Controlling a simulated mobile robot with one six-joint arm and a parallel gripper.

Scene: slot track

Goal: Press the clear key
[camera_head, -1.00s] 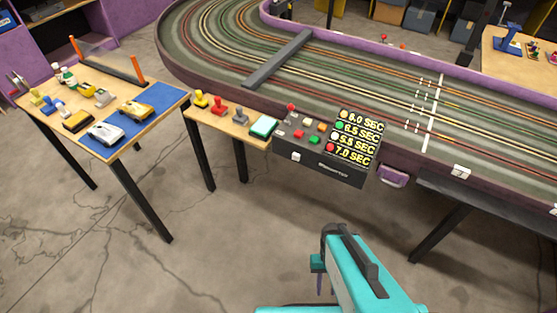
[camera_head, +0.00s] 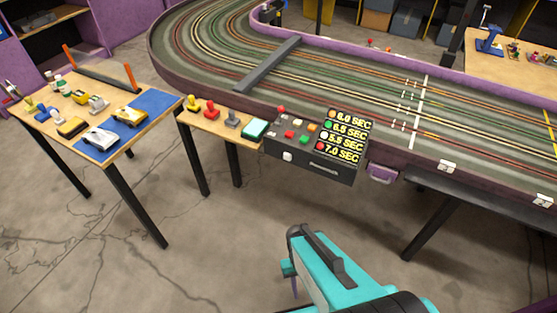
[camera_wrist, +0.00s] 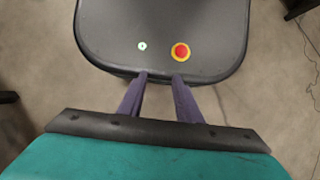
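A dark control box (camera_head: 320,168) stands at the near edge of the track, with small keys on top: a red key (camera_head: 289,134), a green key (camera_head: 304,140) and an orange key (camera_head: 312,127) among them. A white knob (camera_head: 287,156) is on its front. Key labels are too small to read, so I cannot tell which is the clear key. My gripper (camera_wrist: 160,80) is in front of and below the box, well apart from it. In the wrist view its two purple fingers are apart with nothing between them. In the head view the fingers are mostly hidden by my teal wrist.
A display (camera_head: 343,135) on the box lists several times. A table (camera_head: 134,152) with toy cars stands further left. A purple bin (camera_head: 382,174) hangs right of the box. Floor in front is clear.

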